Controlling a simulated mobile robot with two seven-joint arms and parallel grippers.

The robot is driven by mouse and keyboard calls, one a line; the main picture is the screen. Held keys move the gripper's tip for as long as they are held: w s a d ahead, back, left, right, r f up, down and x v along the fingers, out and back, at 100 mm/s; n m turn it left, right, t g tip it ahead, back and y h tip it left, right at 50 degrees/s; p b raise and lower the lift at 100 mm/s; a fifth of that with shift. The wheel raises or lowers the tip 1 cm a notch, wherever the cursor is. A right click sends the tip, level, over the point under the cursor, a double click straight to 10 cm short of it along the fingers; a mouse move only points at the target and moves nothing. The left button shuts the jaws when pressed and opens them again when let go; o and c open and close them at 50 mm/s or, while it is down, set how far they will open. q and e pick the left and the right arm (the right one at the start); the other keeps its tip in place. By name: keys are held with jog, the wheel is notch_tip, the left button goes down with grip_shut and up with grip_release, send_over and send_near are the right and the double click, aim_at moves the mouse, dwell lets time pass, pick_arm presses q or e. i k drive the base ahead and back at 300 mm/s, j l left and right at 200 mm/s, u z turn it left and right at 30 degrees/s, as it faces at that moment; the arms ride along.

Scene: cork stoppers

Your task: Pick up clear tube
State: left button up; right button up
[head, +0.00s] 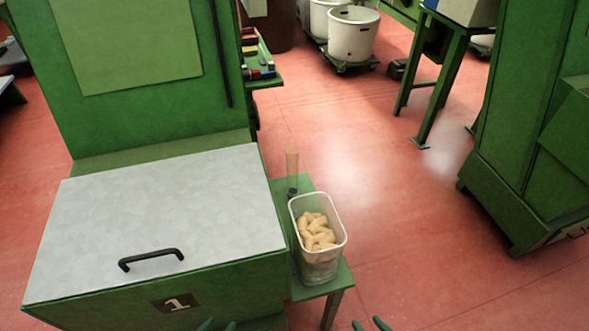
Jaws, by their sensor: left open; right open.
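A clear tube (292,168) stands upright on a narrow green side table (332,281). Its see-through wall takes the tint of the red floor, and its base looks dark. It stands just behind a clear container (319,265) holding tan cork stoppers (315,232). Only the fingertips of my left gripper (217,325) show at the bottom edge; they are apart with nothing between them. The fingertips of my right gripper (370,324) show further right at the same edge, also apart and empty. Both grippers are well in front of the tube.
A green machine with a light grey top (165,225) and a black handle (151,259) stands close left of the side table. Green cabinets (530,130) stand at the right, and white bins (352,38) at the back. Red floor right of the side table is clear.

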aim_at(292, 150)
jog(key=k, duration=0.45)
jog(key=z, duration=0.35)
jog(key=k+z, duration=0.15)
jog(key=z, duration=0.2)
jog(key=l+z, duration=0.1)
jog(key=z, duration=0.2)
jog(key=i+l+z, duration=0.1)
jog(key=z, duration=0.3)
jog(key=i+z, duration=0.1)
jog(key=z, duration=0.3)
jog(key=i+l+z, duration=0.1)
jog(key=z, duration=0.3)
jog(key=i+l+u, duration=0.25)
jog(key=i, duration=1.05)
jog(key=i+j+u, duration=0.1)
jog(key=i+u, duration=0.95)
jog(key=i+j+u, duration=0.1)
jog(key=i+u, duration=0.15)
jog(key=u, duration=0.15)
jog(key=i+u, duration=0.25)
jog(key=u, duration=0.15)
jog(key=i+u, duration=0.4)
jog(key=i+j+u, duration=0.1)
jog(key=i+u, duration=0.45)
jog(key=u, duration=0.15)
jog(key=i+u, duration=0.35)
jog(key=k+l, duration=0.05)
